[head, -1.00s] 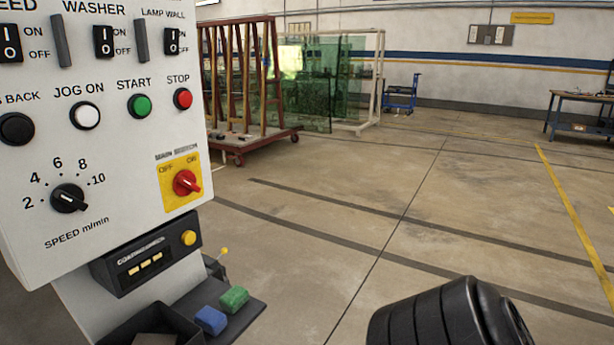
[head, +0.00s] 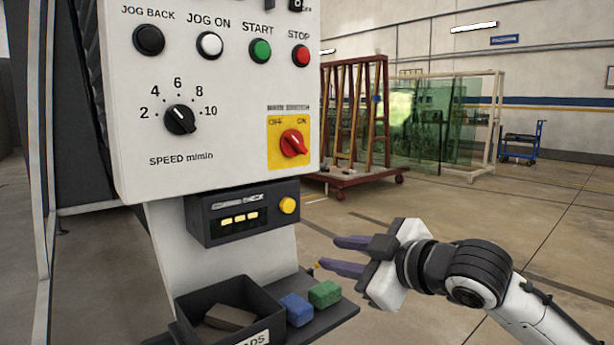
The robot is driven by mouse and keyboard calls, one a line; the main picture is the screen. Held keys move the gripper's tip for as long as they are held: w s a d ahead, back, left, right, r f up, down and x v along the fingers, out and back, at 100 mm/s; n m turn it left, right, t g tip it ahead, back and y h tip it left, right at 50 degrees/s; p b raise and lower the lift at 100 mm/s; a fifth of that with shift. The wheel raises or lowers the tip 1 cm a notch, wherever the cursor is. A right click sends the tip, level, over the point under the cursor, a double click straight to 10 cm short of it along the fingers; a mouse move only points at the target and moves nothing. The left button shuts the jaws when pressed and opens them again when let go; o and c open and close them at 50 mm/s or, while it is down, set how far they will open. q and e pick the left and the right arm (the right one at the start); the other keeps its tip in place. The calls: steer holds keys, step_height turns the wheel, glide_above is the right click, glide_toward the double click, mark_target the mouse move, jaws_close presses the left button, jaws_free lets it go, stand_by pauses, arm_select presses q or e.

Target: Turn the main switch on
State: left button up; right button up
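The main switch (head: 293,143) is a red rotary knob on a yellow plate at the lower right of the white control panel (head: 225,150). OFF is printed at the plate's upper left and ON at its upper right. The knob's handle lies slanted, from upper left to lower right; I cannot tell which label it is set to. My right gripper (head: 327,254) is open and empty, its two purple fingers pointing left. In the picture it is below and right of the switch, apart from it. My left gripper is out of view.
A black box with a yellow button (head: 288,205) hangs under the panel. Below it, a shelf holds a dark bin (head: 233,301), a blue block (head: 296,309) and a green block (head: 325,293). A glass rack (head: 356,130) stands behind. Floor at the right is open.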

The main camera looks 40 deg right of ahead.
mark_target(298, 142)
step_height(298, 142, up, 18)
steer(key=s+a+n+t+y, duration=0.1)
steer(key=s+n+t, duration=0.2)
steer(key=w+p, duration=0.2)
steer(key=p, duration=0.1)
steer(key=w+p, duration=0.3)
steer(key=w+a+r+p, duration=0.1)
steer(key=w+p, duration=0.1)
steer(key=p, duration=0.1)
steer(key=shift+w+r+p, duration=0.1)
steer(key=shift+w+p, duration=0.2)
steer(key=shift+p, duration=0.1)
steer(key=shift+w+f+p, duration=0.15)
steer(key=shift+w+p, duration=0.3)
steer(key=shift+w, duration=0.15)
steer(key=shift+w+f+p, duration=0.15)
steer(key=shift+w+p, duration=0.25)
steer(key=shift+w, duration=0.15)
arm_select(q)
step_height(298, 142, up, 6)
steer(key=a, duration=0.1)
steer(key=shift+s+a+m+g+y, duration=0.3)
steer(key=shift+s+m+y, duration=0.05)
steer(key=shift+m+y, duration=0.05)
arm_select(e)
steer(key=shift+w+a+f, duration=0.1)
steer(key=shift+w, duration=0.1)
steer(key=shift+c, duration=0.4)
